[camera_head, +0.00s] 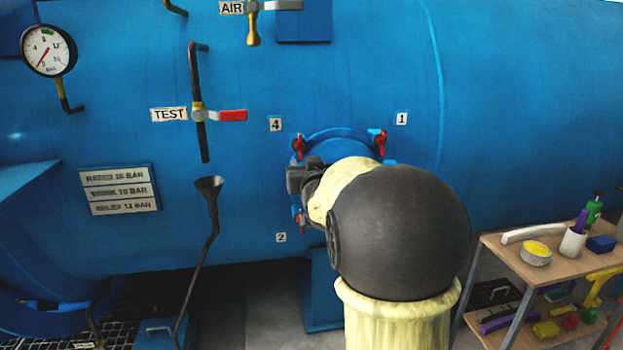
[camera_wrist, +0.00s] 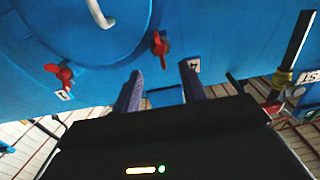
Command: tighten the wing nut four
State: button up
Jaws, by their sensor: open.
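Red wing nut four (camera_head: 298,146) sits at the upper left of the round blue hatch (camera_head: 340,136), beside the label 4 (camera_head: 275,125). In the wrist view the same wing nut (camera_wrist: 159,44) is just beyond the fingertips, roughly in line with the gap between them, with its label 4 (camera_wrist: 194,66) close by. My gripper (camera_wrist: 162,71) is open and empty, its two fingers apart and not visibly around the nut. In the head view my gripper (camera_head: 303,178) is just below wing nut four; its fingertips are hard to make out and my arm hides much of the hatch.
Other red wing nuts are by label 1 (camera_head: 381,143) and label 2 (camera_head: 300,218). A pale handle (camera_wrist: 100,12) shows on the hatch. The TEST valve with red lever (camera_head: 232,116) and a funnel pipe (camera_head: 210,190) stand left. A cluttered wooden cart (camera_head: 510,255) is right.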

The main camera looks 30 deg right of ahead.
jog(key=v, duration=0.6)
jog(key=shift+w, duration=0.1)
jog(key=s+a+f+n+g+y, duration=0.1)
jog(key=s+a+f+g, duration=0.25)
jog(key=f, duration=0.45)
jog(key=s+a+f+g+y, duration=0.25)
jog(key=s+a+f, duration=0.2)
jog(key=f, duration=0.25)
jog(key=s+a+f+n+g+y, duration=0.1)
jog(key=s+a+f+g, duration=0.25)
jog(key=f, duration=0.45)
jog(key=s+a+f+n+g, duration=0.1)
jog(key=s+a+f+g, duration=0.4)
jog(key=s, duration=0.5)
notch_tip(320, 180, up, 19)
jog(key=p, duration=1.9)
jog(key=shift+d, duration=0.3)
jog(key=shift+f+y, duration=0.1)
jog(key=shift+y, duration=0.15)
